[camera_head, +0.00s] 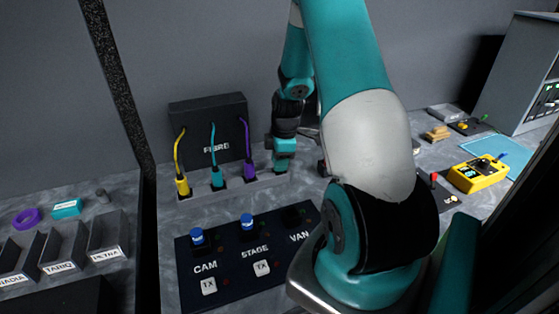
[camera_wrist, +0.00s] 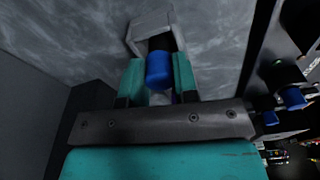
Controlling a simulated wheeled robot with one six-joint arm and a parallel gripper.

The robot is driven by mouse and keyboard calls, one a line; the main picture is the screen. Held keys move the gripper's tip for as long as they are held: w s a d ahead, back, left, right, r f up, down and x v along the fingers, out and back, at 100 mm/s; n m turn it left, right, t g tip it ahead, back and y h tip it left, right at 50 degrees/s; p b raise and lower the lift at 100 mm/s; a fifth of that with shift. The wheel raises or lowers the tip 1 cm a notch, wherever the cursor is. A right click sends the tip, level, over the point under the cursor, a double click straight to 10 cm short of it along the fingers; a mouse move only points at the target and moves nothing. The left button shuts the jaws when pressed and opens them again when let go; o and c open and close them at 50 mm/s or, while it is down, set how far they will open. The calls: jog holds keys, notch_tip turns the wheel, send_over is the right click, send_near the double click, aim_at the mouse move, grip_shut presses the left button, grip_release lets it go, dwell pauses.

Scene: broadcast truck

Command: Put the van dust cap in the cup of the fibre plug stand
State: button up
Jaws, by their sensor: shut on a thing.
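The blue van dust cap (camera_wrist: 159,70) is between the teal fingers of my gripper (camera_wrist: 157,78) in the wrist view. My gripper is shut on it. A grey square-walled cup (camera_wrist: 137,36) is just beyond the cap, which overlaps its dark opening; I cannot tell whether the cap's end is inside. In the head view my gripper (camera_head: 283,165) points down at the right end of the grey fibre plug stand (camera_head: 236,186); the cap and cup are hidden there. The VAN socket (camera_head: 291,217) on the dark panel has no blue cap.
Yellow (camera_head: 182,186), teal (camera_head: 217,178) and purple (camera_head: 249,169) plugs stand in the stand before the dark fibre box (camera_head: 205,115). Blue caps sit on CAM (camera_head: 197,237) and STAGE (camera_head: 247,220). Labelled bins (camera_head: 107,235) are at left, a yellow meter (camera_head: 479,174) at right.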

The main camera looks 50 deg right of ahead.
jog(key=shift+f, duration=0.15)
jog(key=o, duration=0.9)
notch_tip(320, 180, up, 12)
jog(key=s+d+b, duration=0.1)
jog(key=b, duration=0.1)
jog(key=a+r+y, duration=0.1)
jog(key=a+r, duration=0.2)
jog(key=a, duration=0.9)
jog(key=a+r, duration=0.4)
jog(key=a, duration=0.9)
jog(key=s+a, duration=0.4)
jog(key=s+a+r+m+y, duration=0.1)
jog(key=s+a, duration=0.4)
jog(key=s+a+r+m+g+y, duration=0.1)
jog(key=s+a, duration=0.4)
jog(key=shift+s+a+r, duration=0.15)
jog(key=shift+a, duration=0.05)
